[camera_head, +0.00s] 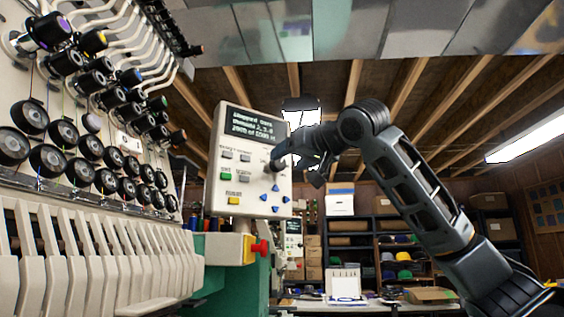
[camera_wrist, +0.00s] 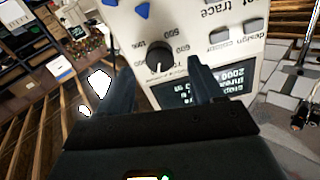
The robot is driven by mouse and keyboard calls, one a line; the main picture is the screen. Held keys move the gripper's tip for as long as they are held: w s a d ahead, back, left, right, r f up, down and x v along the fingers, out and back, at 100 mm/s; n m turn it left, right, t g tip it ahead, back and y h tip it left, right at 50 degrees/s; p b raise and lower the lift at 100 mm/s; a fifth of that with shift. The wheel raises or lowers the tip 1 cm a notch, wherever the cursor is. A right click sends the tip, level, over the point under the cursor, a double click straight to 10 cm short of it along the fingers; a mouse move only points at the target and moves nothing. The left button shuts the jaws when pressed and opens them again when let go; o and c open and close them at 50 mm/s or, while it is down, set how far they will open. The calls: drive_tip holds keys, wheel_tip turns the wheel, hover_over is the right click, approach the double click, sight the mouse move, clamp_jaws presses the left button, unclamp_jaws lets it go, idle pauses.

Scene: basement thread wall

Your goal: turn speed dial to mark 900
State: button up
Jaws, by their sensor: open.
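The speed dial (camera_wrist: 160,57) is a round black knob on the front of a cream control panel (camera_wrist: 150,12), with printed numbers around it. My gripper (camera_wrist: 161,66) is open, with one finger on each side of the dial in the wrist view. Whether the fingers touch it, I cannot tell. In the head view my gripper (camera_head: 291,162) is at the panel's right edge and largely covers the dial's area.
The panel has a dark text display (camera_head: 250,125), grey, green and yellow buttons, and blue arrow buttons (camera_head: 276,188). A red knob (camera_head: 260,247) sticks out below it. Thread tensioners (camera_head: 62,130) fill the left wall. Shelves (camera_head: 400,250) and a table stand behind.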

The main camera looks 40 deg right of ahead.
sight(280, 163)
drive_tip(key=shift+x, duration=1.85)
drive_tip(key=shift+c, duration=0.5)
drive_tip(key=c, duration=1)
drive_tip(key=shift+o, duration=0.2)
